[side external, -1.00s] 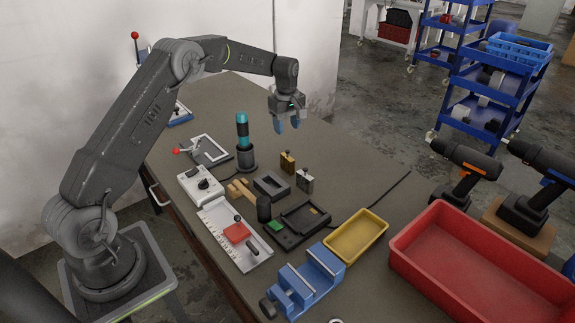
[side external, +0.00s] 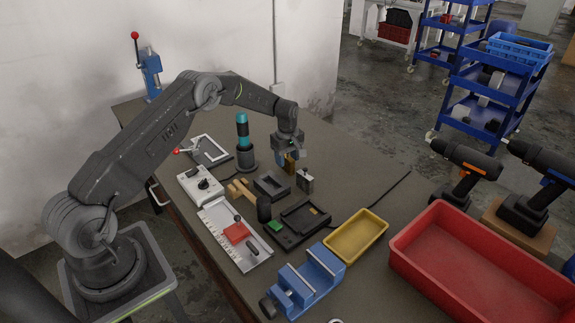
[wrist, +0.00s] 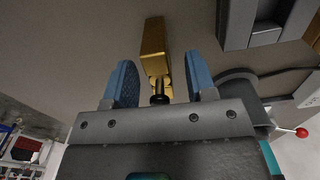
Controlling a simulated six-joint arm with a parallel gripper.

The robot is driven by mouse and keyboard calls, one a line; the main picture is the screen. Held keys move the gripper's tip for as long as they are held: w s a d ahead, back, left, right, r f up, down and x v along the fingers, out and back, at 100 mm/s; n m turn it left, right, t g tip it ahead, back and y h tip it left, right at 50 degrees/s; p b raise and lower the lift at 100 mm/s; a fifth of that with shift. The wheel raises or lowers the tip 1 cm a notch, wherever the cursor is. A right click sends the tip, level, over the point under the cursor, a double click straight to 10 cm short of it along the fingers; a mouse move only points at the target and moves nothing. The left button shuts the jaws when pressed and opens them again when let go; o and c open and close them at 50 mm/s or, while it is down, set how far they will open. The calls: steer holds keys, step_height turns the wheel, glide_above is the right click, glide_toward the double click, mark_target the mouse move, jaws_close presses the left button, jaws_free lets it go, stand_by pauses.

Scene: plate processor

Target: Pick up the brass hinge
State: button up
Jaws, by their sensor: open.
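The brass hinge (side external: 290,165) is a gold-coloured block with a dark knob on top, standing on the bench and partly hidden by my gripper in the side view. My gripper (side external: 288,156) is low over it, pointing down. In the wrist view the brass hinge (wrist: 154,48) and its black knob lie between the two blue fingers of my gripper (wrist: 160,70). Gaps show on both sides, so the fingers are open and do not appear to grip it. How far down the block the fingertips reach is hard to tell.
A similar silver-grey piece (side external: 305,181) stands close by on the right. A dark block with a recess (side external: 271,184) lies in front, and a teal-and-black cylinder (side external: 243,135) stands at left. A yellow tray (side external: 357,236) and blue vise (side external: 307,280) are nearer the camera.

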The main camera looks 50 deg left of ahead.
steer(key=shift+f, duration=0.7)
steer(key=shift+c, duration=0.4)
steer(key=shift+r, duration=0.1)
jaws_close()
